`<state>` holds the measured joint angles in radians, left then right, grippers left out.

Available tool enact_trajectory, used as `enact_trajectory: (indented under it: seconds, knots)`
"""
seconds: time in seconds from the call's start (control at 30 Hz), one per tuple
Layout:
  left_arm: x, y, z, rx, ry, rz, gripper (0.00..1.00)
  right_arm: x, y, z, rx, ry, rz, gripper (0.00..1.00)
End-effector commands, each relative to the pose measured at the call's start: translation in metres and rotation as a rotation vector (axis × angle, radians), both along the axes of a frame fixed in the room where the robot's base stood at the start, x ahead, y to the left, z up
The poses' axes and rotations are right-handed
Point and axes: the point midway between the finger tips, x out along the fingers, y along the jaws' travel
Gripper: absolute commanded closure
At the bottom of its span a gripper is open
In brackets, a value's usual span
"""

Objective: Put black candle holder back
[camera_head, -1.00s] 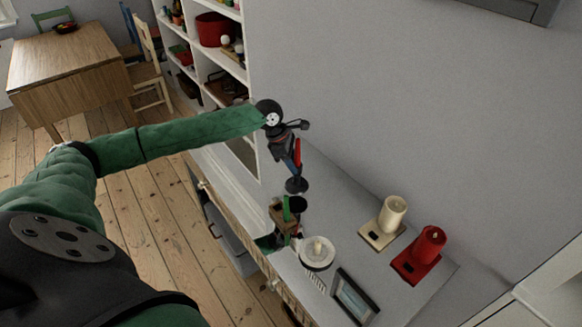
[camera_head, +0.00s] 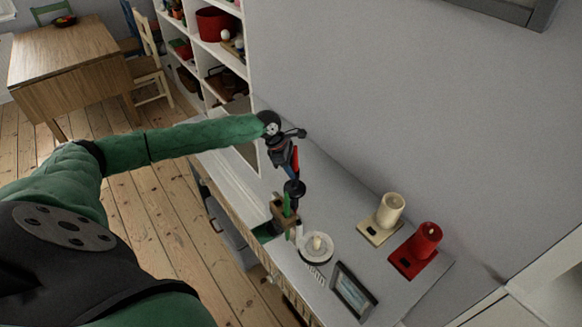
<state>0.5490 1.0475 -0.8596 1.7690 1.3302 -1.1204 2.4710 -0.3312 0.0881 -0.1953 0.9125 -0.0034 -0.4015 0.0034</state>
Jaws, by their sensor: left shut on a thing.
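My left gripper (camera_head: 291,175) reaches down over the white dresser top from the left. It is shut on a dark round thing (camera_head: 294,189), which looks like the black candle holder. The arm and the small view hide how the fingers grip it. The dark thing is just above or against a small brown box with green items (camera_head: 282,214); I cannot tell whether they touch. My right gripper is not in view.
The top behind the gripper is clear beside the wall.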

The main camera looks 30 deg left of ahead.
Motion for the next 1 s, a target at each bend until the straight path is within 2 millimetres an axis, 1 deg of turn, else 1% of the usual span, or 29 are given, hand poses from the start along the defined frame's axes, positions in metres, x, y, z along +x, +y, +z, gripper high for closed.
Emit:
enact_trajectory:
  seconds: [0.1, 0.13, 0.17, 0.2, 0.23, 0.6, 0.73, 0.77, 0.8, 0.83, 1.0]
  knots:
    - [0.001, 0.0, 0.0, -0.001, -0.001, 0.0, 1.0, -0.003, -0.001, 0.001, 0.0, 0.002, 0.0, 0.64]
    - [0.0, 0.0, -0.001, 0.0, 0.0, 0.0, 0.64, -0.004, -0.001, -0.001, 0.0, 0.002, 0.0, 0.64]
    - [0.0, 0.0, -0.001, 0.0, 0.0, 0.0, 0.58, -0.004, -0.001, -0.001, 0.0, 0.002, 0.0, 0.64]
    - [0.0, 0.0, -0.001, 0.0, 0.0, 0.0, 0.51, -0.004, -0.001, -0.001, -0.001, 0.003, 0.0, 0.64]
    - [0.0, 0.0, -0.001, 0.0, 0.0, 0.0, 0.46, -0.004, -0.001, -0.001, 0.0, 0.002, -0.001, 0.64]
    - [0.0, 0.0, 0.0, 0.0, 0.0, 0.0, 0.46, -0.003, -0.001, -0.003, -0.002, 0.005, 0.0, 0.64]
    - [-0.002, 0.006, 0.013, 0.001, -0.001, -0.001, 0.46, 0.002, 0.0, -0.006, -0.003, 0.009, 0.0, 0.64]
    - [-0.003, 0.008, 0.017, 0.002, -0.001, 0.001, 0.46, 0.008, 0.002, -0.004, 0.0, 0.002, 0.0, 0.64]
    - [-0.004, 0.011, 0.023, 0.002, -0.002, 0.0, 0.46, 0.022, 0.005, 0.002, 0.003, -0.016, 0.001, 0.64]
    - [-0.005, 0.012, 0.028, 0.002, -0.002, 0.0, 0.46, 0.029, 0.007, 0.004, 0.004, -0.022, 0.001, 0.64]
    - [-0.01, 0.024, 0.059, 0.001, -0.002, 0.001, 0.46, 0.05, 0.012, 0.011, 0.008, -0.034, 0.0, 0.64]
